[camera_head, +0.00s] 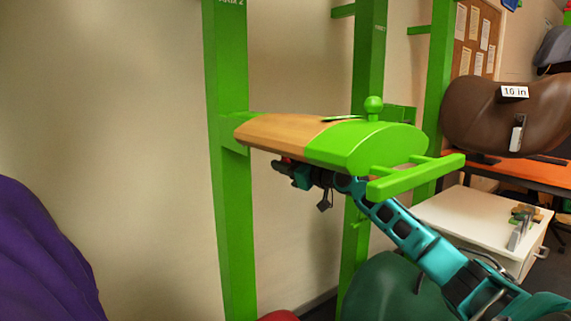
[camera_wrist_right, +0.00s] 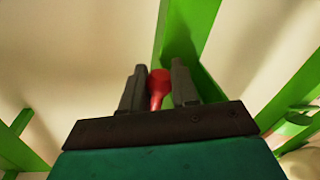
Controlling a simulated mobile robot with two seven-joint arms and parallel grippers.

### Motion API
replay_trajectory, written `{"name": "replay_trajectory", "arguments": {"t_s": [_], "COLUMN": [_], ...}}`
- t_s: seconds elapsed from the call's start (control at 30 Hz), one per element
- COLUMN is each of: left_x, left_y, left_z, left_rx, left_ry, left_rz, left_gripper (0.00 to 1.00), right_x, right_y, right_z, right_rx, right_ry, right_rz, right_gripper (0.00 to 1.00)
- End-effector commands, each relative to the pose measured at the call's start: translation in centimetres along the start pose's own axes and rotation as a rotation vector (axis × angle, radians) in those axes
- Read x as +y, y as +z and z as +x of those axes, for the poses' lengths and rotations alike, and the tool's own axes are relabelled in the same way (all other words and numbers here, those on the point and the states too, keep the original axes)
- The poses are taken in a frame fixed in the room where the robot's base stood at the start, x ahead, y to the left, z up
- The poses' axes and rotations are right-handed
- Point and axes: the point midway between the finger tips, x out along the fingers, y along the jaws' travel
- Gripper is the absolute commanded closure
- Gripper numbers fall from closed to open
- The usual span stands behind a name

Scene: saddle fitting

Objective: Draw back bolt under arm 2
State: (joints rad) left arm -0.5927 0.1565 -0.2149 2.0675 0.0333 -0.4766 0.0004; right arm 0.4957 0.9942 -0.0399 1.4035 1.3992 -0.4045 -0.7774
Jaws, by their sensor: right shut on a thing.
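The green arm with a wooden-coloured top (camera_head: 290,133) sticks out from a green post (camera_head: 230,170) whose partly cut-off label ends in 2. My right gripper (camera_head: 283,167) is under this arm, its fingers partly in the arm's shadow. In the right wrist view my right gripper (camera_wrist_right: 158,70) has a red bolt knob (camera_wrist_right: 158,84) between its two dark fingers and is shut on it. The bolt's shaft is hidden. My left gripper is not in view.
A green crossbar (camera_head: 415,176) and a ball knob (camera_head: 373,106) are at the arm's near end. A dark green saddle (camera_head: 390,290) is below, a purple one (camera_head: 45,265) at left. A brown saddle (camera_head: 500,115) and white cabinet (camera_head: 480,225) stand at right.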

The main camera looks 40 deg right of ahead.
Motion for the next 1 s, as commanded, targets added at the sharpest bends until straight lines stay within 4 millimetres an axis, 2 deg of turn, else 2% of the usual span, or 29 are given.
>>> {"name": "replay_trajectory", "arguments": {"t_s": [0.03, 0.13, 0.57, 0.87, 1.0], "left_x": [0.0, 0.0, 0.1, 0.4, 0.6], "left_y": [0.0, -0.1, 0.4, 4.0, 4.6], "left_z": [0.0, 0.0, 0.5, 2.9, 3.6], "left_rx": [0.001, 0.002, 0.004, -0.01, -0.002], "left_ry": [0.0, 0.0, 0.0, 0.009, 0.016], "left_rz": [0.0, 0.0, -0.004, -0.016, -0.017], "left_gripper": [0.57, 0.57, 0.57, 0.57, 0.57], "right_x": [-0.1, -0.1, 0.2, 3.4, 5.8], "right_y": [0.0, 0.0, 0.4, 2.0, 2.5], "right_z": [0.0, 0.0, 0.0, -0.4, -0.9], "right_rx": [-0.001, -0.001, -0.002, -0.004, -0.001], "right_ry": [-0.002, -0.003, -0.001, 0.008, 0.011], "right_rz": [-0.001, -0.001, -0.003, -0.005, -0.001], "right_gripper": [0.92, 1.0, 1.0, 1.0, 1.0]}}
